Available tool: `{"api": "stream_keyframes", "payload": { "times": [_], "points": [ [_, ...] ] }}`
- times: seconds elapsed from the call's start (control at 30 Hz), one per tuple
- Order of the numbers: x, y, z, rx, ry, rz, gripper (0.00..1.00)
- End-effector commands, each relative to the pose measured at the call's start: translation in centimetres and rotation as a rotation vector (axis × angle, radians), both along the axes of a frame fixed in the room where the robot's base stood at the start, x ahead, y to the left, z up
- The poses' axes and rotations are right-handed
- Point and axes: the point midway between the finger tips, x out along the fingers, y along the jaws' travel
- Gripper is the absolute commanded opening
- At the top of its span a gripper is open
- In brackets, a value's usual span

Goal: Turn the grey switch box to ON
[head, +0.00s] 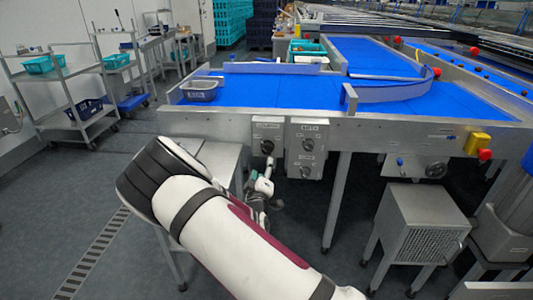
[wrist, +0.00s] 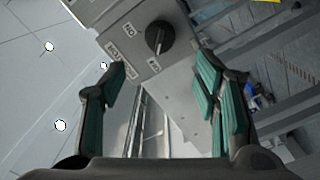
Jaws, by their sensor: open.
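A grey switch box (head: 267,128) with a black rotary knob (head: 267,147) hangs on the front of the blue-topped conveyor table in the head view. In the wrist view a grey box (wrist: 136,47) with small labels fills the top middle, and its black knob (wrist: 159,38) is seen beyond the fingertips. In the head view my gripper (head: 262,188) is below the box, partly hidden by my arm.
A second grey panel (head: 307,148) with several controls is close on the right of the switch box. A grey bin (head: 200,91) stands on the table's left end. Table legs (head: 336,202) and a vented unit (head: 420,225) stand at right. Open floor lies at left.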

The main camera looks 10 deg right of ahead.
Motion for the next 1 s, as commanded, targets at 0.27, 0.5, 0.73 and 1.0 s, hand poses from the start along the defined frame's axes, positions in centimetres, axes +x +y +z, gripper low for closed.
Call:
{"api": "stream_keyframes", "payload": {
  "times": [0.27,0.5,0.73,1.0],
  "points": [
    [5.2,-1.7,-0.1,0.002,-0.001,-0.001,0.56],
    [9.2,-3.1,-0.1,0.002,0.001,0.000,0.56],
    [11.3,-3.7,0.0,0.002,0.001,0.000,0.56],
    [11.6,-3.8,0.0,0.002,0.002,-0.001,0.56]
  ]
}}
